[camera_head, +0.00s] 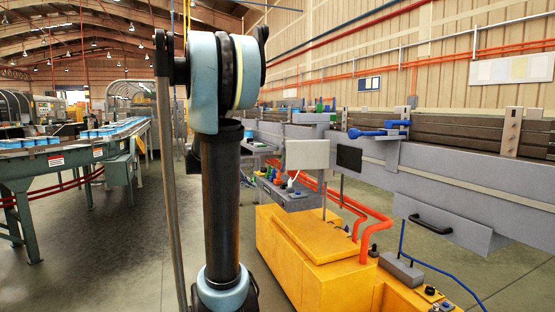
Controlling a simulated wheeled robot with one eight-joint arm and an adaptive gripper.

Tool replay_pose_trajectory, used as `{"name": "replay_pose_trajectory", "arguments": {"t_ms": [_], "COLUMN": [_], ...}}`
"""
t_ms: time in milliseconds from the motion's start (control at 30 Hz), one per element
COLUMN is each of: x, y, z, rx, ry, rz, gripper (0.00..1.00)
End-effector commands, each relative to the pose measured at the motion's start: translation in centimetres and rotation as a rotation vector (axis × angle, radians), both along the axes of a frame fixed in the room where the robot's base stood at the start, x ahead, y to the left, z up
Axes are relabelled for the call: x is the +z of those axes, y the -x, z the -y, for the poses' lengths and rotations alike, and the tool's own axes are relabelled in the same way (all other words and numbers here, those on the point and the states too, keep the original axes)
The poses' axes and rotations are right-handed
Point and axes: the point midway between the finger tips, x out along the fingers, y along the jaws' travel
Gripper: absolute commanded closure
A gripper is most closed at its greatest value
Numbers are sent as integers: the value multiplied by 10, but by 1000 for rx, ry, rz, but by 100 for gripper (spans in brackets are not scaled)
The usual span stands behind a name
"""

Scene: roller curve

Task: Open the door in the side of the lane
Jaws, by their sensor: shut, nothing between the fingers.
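The lane (465,170) is a long grey-sided conveyor along the right. A grey door panel (462,234) with a black bar handle (430,224) sits low in its near side. The panel looks shut, though its hinge and edges are hard to make out. Blue lever-like parts (370,133) sit on the lane's upper edge, left of and above the panel. My arm stands upright left of centre, well to the left of the door. My gripper is not visible in this view.
A yellow machine base (300,262) with orange pipes (345,198) stands in front of the lane. A grey box (401,269) with a blue cable is below the door. A green-framed conveyor (60,165) runs along the left. Bare floor (120,250) lies between.

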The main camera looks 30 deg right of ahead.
Motion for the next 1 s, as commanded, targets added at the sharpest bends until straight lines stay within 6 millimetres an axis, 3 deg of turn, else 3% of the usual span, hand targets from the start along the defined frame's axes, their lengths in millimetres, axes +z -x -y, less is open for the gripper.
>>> {"name": "replay_pose_trajectory", "arguments": {"t_ms": [300, 600, 800, 1000], "x": [38, 61, 67, 69], "y": [-76, -140, -165, -172], "z": [64, 114, 132, 140], "rx": [-35, -63, -72, -77], "ry": [255, 485, 585, 615], "rz": [-35, -78, -100, -107], "gripper": [100, 100, 100, 100]}}
